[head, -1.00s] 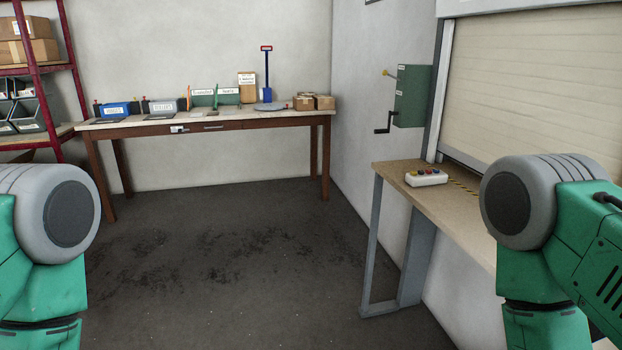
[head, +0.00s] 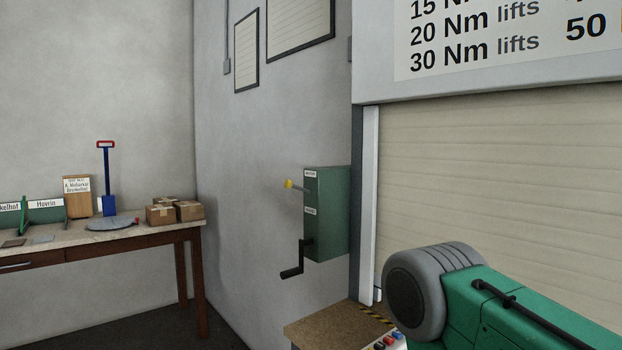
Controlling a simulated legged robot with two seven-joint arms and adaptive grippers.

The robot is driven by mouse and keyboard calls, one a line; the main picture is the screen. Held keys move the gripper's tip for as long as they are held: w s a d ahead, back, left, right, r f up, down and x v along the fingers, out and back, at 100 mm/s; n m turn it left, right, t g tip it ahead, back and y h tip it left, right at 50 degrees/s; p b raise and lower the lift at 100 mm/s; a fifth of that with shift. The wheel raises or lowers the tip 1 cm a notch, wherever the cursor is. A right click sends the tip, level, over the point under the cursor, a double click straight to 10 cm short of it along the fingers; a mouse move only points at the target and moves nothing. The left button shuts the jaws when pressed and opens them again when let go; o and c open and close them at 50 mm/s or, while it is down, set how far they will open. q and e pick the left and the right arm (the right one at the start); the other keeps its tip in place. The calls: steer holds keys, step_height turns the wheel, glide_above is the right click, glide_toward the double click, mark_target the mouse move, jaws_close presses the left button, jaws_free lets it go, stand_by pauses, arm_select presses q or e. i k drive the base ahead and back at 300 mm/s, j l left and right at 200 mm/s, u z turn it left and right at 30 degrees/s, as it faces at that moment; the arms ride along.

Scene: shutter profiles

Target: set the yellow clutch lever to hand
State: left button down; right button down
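The yellow clutch lever (head: 289,184) is a short rod with a yellow knob. It sticks out to the left from the upper part of a green box (head: 328,215) on the wall. Two small white labels sit on the box's face, too small to read. A black hand crank (head: 292,270) hangs from the lower part of the box. My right arm comes in at the lower right, in front of the shutter, well apart from the lever. Neither gripper is in view.
A roller shutter (head: 500,170) fills the right, under a sign (head: 500,35) with Nm figures. A worktop (head: 325,328) with a button box (head: 386,342) lies below the green box. A table (head: 60,250) with cartons (head: 160,214) stands at the left.

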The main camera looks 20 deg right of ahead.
mark_target(288, 184)
steer(key=i+j+z, duration=0.15)
steer(key=i+z, duration=0.35)
steer(key=i+j+z, duration=0.25)
steer(key=z, duration=0.2)
steer(key=i+j+z, duration=0.3)
steer(key=j+z, duration=0.2)
steer(key=i+j+z, duration=0.2)
steer(key=j+z, duration=0.4)
steer(key=j, duration=0.15)
steer(key=i+j+z, duration=0.1)
steer(key=j, duration=0.25)
